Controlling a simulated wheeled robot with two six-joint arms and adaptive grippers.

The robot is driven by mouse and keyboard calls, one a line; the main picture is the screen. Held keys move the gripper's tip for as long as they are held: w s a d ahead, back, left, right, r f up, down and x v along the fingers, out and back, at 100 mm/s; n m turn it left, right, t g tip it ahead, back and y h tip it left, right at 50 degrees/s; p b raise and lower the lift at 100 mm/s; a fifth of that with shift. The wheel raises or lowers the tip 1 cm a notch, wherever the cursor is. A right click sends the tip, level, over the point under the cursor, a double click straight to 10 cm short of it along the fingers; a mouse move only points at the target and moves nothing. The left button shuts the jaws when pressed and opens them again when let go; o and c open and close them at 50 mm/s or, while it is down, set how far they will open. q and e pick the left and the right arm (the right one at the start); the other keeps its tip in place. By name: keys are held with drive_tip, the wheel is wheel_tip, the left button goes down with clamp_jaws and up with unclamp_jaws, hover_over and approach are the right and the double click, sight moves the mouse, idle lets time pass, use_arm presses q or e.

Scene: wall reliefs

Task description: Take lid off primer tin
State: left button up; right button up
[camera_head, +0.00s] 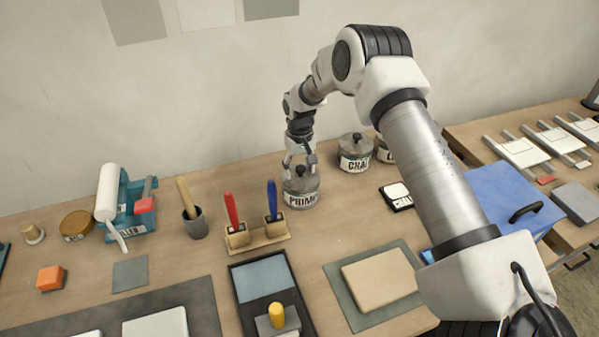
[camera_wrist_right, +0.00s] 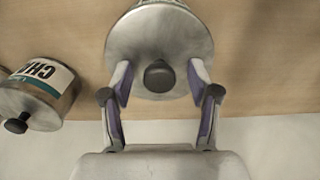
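The primer tin (camera_head: 301,198) stands on the wooden table near the wall, its label partly readable. Its grey metal lid (camera_head: 299,182) has a dark round knob. My right gripper (camera_head: 299,166) is right above the tin, pointing down. In the right wrist view the lid (camera_wrist_right: 150,35) fills the top middle, with its dark knob (camera_wrist_right: 159,75) between the fingertips of my right gripper (camera_wrist_right: 160,82). The fingers are spread wide, with a gap on each side of the knob. The lid sits on the tin. My left gripper is not in view.
A tin marked CHA (camera_head: 355,152) stands just right of the primer tin, and another tin (camera_head: 385,150) is beyond it. A wooden holder with red and blue handled brushes (camera_head: 257,240) is in front left. A blue case (camera_head: 508,195) is at the right.

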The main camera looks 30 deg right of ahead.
drive_tip(key=shift+s+r, duration=0.1)
drive_tip(key=shift+s, duration=0.05)
drive_tip(key=shift+s+r, duration=0.15)
drive_tip(key=c, duration=0.5)
clamp_jaws()
drive_tip(key=shift+r, duration=0.1)
